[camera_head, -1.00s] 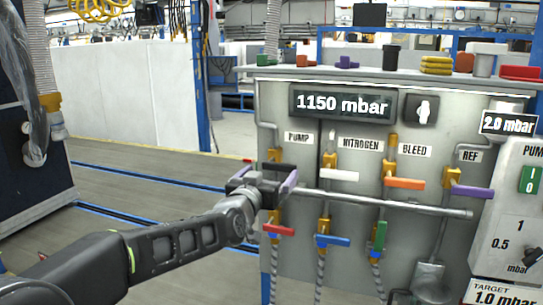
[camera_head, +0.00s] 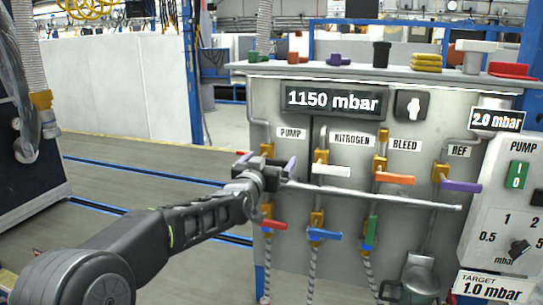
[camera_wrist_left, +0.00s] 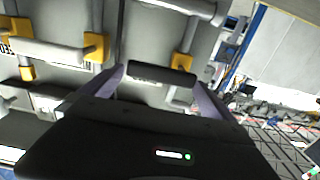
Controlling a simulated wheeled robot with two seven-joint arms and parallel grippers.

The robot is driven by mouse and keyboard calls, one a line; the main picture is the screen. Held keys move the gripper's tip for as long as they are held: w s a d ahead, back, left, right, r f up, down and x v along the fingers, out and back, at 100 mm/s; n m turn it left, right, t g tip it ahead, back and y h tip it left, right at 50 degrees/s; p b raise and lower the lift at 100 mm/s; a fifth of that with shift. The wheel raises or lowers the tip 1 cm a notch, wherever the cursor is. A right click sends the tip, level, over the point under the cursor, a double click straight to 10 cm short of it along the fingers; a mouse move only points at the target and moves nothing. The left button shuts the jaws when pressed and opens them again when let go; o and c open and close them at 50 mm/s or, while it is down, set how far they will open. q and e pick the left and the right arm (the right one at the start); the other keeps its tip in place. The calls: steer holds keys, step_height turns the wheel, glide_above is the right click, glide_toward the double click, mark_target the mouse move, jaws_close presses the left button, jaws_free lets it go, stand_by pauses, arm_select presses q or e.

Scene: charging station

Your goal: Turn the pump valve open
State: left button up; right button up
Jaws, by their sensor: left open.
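The pump valve's black handle shows in the left wrist view (camera_wrist_left: 162,75), lying crosswise beside its yellow fitting (camera_wrist_left: 183,60). In the head view the handle is mostly hidden by my left gripper (camera_head: 268,165), just below the PUMP label (camera_head: 290,133). My left gripper is open, its pale purple fingers near the two ends of the black handle in the wrist view. I cannot tell whether they touch it. The panel display (camera_head: 332,100) reads 1150 mbar. My right gripper is not in view.
White (camera_head: 331,171), orange (camera_head: 394,178) and purple (camera_head: 461,186) handles line the panel to the right. Red (camera_head: 273,226), blue (camera_head: 324,235) and green (camera_head: 371,232) handles sit below. A horizontal metal bar (camera_head: 400,199) crosses in front. Floor left of the panel is clear.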

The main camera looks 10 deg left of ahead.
arm_select(q)
steer(key=shift+w, duration=0.75)
steer(key=c, duration=1.8)
steer(key=shift+c, duration=0.2)
